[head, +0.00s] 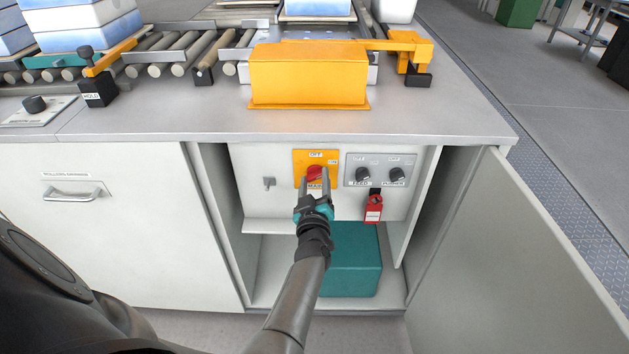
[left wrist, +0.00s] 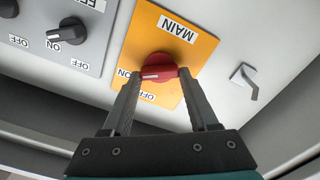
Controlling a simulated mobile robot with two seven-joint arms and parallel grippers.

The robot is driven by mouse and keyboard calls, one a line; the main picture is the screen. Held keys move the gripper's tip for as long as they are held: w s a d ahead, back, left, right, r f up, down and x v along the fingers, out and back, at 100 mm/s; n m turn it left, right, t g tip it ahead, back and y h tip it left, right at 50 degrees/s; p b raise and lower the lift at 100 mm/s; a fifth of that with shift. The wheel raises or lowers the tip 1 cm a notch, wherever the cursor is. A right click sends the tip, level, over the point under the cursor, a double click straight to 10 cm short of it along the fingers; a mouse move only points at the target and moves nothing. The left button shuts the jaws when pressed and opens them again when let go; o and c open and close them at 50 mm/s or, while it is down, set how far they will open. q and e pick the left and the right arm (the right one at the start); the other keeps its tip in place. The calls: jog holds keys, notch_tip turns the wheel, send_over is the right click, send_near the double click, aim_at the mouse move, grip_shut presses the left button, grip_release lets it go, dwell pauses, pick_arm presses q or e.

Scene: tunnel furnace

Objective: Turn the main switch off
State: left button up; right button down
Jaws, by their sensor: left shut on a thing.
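The main switch is a red rotary knob (head: 314,172) on a yellow plate (head: 301,156) inside the open cabinet. In the left wrist view, which is turned over, the knob (left wrist: 157,64) sits below the "MAIN" label, with "ON" and "OFF" labels on the plate (left wrist: 146,30). A white mark on the knob's grip points towards the "ON" label. My left gripper (head: 318,180) reaches up to the switch. In the left wrist view, its fingers (left wrist: 159,75) are shut on the knob's grip, one at each end. My right gripper is not in view.
A small latch (head: 269,183) is at left. A teal box (head: 352,262) stands below. The open door (head: 510,260) is at right.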

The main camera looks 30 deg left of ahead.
pick_arm(q)
jog(key=shift+n, duration=0.3)
jog(key=n, duration=0.5)
jog(key=shift+a+f, duration=0.1)
jog(key=n, duration=0.3)
jog(key=shift+n+b, duration=0.35)
jog(key=shift+n, duration=0.05)
jog(key=shift+f+n, duration=0.1)
jog(key=shift+n, duration=1.2)
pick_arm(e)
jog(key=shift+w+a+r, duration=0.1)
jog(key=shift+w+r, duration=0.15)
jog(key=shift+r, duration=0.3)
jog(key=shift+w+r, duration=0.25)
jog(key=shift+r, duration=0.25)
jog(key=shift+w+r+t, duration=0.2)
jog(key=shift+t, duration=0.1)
pick_arm(q)
jog(key=o, duration=1.4)
jog(key=shift+b, duration=0.3)
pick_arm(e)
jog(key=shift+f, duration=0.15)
pick_arm(q)
jog(key=shift+s, duration=0.1)
